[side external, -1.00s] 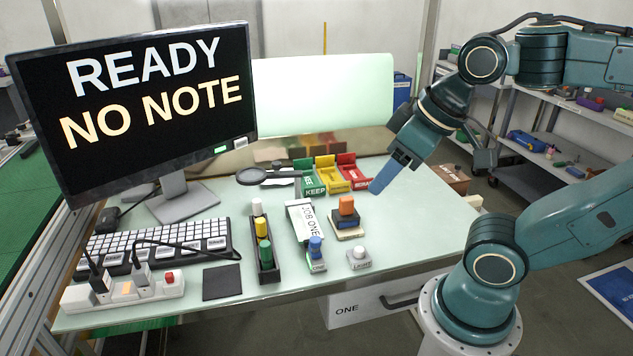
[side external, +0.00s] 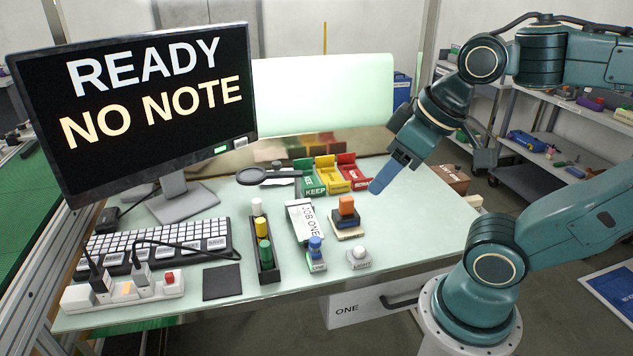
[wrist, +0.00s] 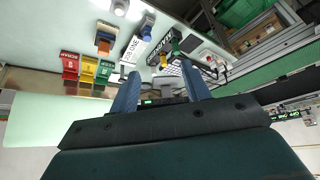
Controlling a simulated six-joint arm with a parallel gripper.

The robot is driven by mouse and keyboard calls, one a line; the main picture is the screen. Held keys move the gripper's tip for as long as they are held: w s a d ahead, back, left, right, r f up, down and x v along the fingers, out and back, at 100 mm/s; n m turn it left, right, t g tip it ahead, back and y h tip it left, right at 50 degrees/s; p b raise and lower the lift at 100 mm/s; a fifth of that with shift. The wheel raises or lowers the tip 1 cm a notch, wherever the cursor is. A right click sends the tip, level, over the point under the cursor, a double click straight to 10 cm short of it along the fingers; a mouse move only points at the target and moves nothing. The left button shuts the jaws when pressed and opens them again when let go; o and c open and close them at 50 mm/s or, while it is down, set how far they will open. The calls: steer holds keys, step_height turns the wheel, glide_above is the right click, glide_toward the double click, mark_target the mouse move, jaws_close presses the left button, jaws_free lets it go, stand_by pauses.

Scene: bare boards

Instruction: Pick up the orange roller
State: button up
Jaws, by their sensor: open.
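An orange piece (side external: 347,206) stands upright on a dark block over a tan base, right of the middle of the desk; I cannot tell from its shape whether it is a roller. It also shows in the wrist view (wrist: 103,46), small, at upper left. My gripper (side external: 377,187) hangs above the desk, behind and to the right of the orange piece, clear of it. Its blue fingers point down and to the left. In the wrist view my gripper (wrist: 160,70) is open, with nothing between the fingers.
A black rack (side external: 268,277) holds white, yellow and green cylinders. A blue-topped piece (side external: 315,246) and a white knob (side external: 359,254) stand in front. Green, yellow and red trays (side external: 329,178) are at the back. A monitor (side external: 140,100) and keyboard (side external: 165,242) fill the left.

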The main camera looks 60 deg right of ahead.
steer(key=shift+w, duration=0.15)
steer(key=n+g+y, duration=0.2)
steer(key=n+g, duration=0.1)
steer(key=n, duration=0.4)
glide_above(347, 198)
steer(key=s+a, duration=0.3)
step_height(347, 198, down, 7)
steer(key=d+f+n+y, duration=0.1)
steer(key=d+f+n, duration=0.1)
steer(key=d+f, duration=0.2)
steer(key=d, duration=0.2)
steer(key=shift+s+d+t, duration=0.25)
steer(key=shift+d+t, duration=0.05)
steer(key=shift+d, duration=0.05)
steer(key=shift+f, duration=0.15)
steer(key=shift+x, duration=4.25)
steer(key=shift+a, duration=0.1)
